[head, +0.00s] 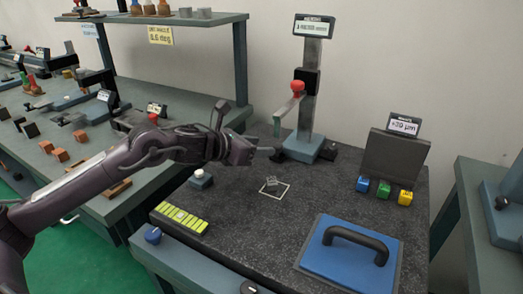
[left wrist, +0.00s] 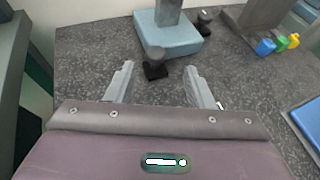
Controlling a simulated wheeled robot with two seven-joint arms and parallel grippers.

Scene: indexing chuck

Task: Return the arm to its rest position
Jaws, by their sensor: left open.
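My left arm comes in from the left over the dark granite table (head: 255,225). Its gripper (head: 262,153) is held above the back left part of the table, pointing toward the measuring stand (head: 309,110). In the left wrist view the two fingers of the gripper (left wrist: 159,70) are spread apart with nothing between them. Beyond them are the blue-grey stand base (left wrist: 168,38) and a small black knob-like part (left wrist: 155,66). A small grey metal piece (head: 271,182) lies in a white outlined square, below and apart from the gripper. My right gripper is not in view.
A blue plate with a black handle (head: 345,244) lies at the front right. Blue, green and yellow blocks (head: 383,189) stand by a grey panel (head: 393,155). A yellow-green strip (head: 179,217) and white-topped button (head: 201,178) are at the left. A cluttered bench (head: 60,150) is further left.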

